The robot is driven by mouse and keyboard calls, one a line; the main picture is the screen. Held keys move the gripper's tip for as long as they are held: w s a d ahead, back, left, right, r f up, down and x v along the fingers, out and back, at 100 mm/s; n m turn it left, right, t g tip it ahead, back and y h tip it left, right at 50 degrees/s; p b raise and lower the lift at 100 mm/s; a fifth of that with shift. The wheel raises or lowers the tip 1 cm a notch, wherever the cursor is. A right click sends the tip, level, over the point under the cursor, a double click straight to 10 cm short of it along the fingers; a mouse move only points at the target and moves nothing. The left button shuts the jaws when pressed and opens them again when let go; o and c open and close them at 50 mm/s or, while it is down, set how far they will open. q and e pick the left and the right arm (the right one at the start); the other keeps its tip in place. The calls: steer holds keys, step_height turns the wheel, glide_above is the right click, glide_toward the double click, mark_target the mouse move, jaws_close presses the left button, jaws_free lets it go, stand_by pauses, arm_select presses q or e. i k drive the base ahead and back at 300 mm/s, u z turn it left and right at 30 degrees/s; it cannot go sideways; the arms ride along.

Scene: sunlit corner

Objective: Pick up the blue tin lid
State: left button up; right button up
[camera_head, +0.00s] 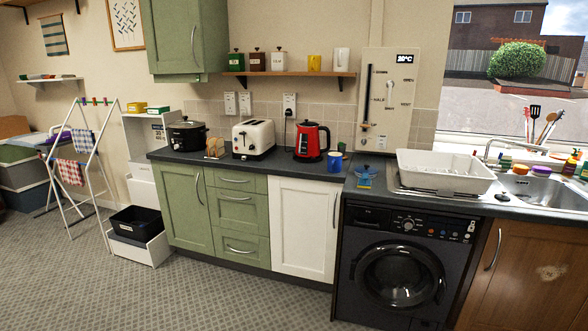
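A small blue object (366,177) stands on the dark worktop, left of the white dish rack and above the washing machine. It has a wide upper part and a small tip on top; it is too small to tell whether it is the blue tin lid. A blue mug (334,162) stands to its left, near the red kettle. No other clear blue lid shows. Neither of my grippers is in view.
The dark worktop (285,170) carries a slow cooker (187,136), a toaster (253,139), a red kettle (311,141) and a white dish rack (445,170). Tins stand on the wall shelf (290,74). The carpet (225,290) in front is clear; a clothes airer (75,160) stands left.

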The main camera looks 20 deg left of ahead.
mark_target(366, 168)
steer(key=u, duration=0.9)
steer(key=i, duration=0.75)
steer(key=u, duration=0.5)
steer(key=i, duration=0.95)
steer(key=z, duration=0.3)
